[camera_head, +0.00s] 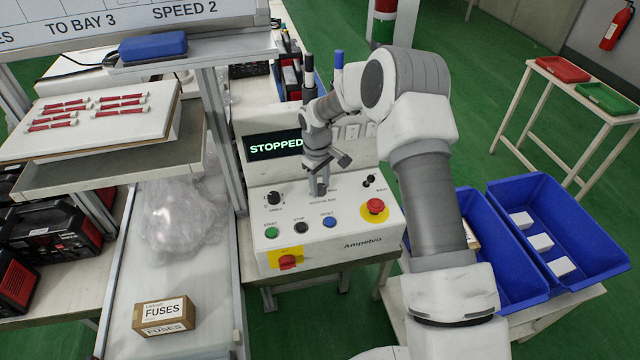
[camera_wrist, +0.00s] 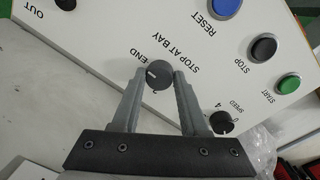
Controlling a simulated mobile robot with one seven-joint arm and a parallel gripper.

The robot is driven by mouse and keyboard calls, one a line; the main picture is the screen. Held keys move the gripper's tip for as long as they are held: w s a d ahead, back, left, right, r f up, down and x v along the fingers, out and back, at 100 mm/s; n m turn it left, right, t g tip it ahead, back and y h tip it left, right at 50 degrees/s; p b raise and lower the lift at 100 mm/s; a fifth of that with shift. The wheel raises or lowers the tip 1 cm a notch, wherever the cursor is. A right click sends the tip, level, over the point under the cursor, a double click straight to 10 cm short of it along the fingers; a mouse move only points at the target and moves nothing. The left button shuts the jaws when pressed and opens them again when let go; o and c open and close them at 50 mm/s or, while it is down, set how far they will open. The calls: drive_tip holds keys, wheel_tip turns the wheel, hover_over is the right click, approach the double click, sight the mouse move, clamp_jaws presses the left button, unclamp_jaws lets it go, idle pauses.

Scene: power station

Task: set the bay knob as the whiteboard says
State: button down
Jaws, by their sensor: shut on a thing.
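The whiteboard (camera_head: 130,22) at the top left of the head view is cut off and reads "TO BAY 3" and "SPEED 2". My gripper (camera_wrist: 158,80) is shut on the knob, one finger on each side. In the head view my gripper (camera_head: 321,188) points down at the control box (camera_head: 340,225) and hides the knob.
The display (camera_head: 275,145) reads "STOPPED". A speed knob (camera_head: 273,198), green start button (camera_head: 271,232), dark stop button (camera_head: 301,228), blue reset button (camera_head: 329,222) and red mushroom button (camera_head: 375,206) surround the bay knob. A red switch (camera_head: 289,261) is on the box front.

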sight(322, 190)
drive_tip(key=shift+n, duration=0.3)
drive_tip(key=n+b, duration=0.2)
drive_tip(key=n, duration=0.9)
drive_tip(key=shift+y, duration=0.3)
drive_tip(key=shift+r, duration=0.1)
idle(0.4)
drive_tip(key=shift+c, duration=2.2)
unclamp_jaws()
wheel_tip(322, 190, up, 17)
drive_tip(key=s, duration=0.1)
drive_tip(key=shift+d+r+b, duration=0.2)
drive_tip(key=shift+b, duration=0.15)
